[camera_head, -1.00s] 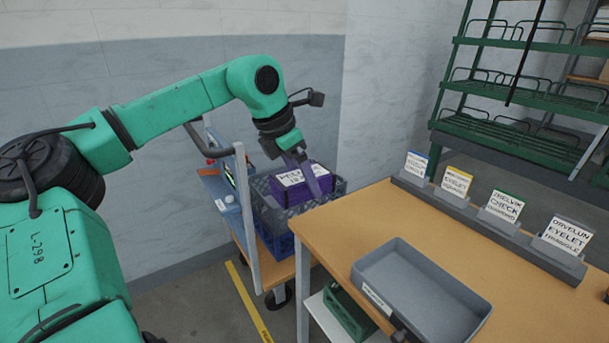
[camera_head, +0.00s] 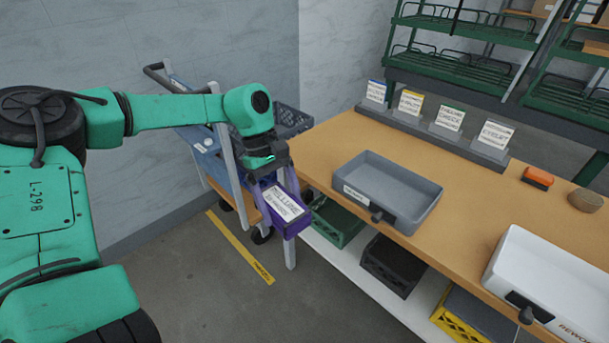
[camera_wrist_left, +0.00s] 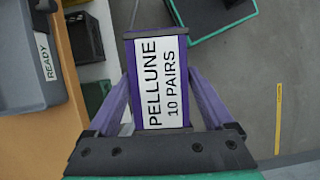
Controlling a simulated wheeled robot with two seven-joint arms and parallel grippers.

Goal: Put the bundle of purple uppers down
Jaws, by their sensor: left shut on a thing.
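The purple bundle (camera_head: 296,229) carries a white label that reads "PELLUNE 10 PAIRS" in the left wrist view (camera_wrist_left: 161,85). My left gripper (camera_head: 281,200) is shut on the bundle, one finger along each side. It holds the bundle in the air in front of the cart, just left of the workbench (camera_head: 335,142). The underside of the bundle is hidden. My right gripper is not in view.
A grey tray (camera_head: 393,226), labelled READY, sits on the bench; a white tray (camera_head: 500,262) stands farther right. Label cards (camera_head: 448,118) line the back. A blue cart (camera_head: 203,152) with a crate (camera_head: 292,118) stands behind my arm. Crates (camera_head: 392,262) fill the lower shelf.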

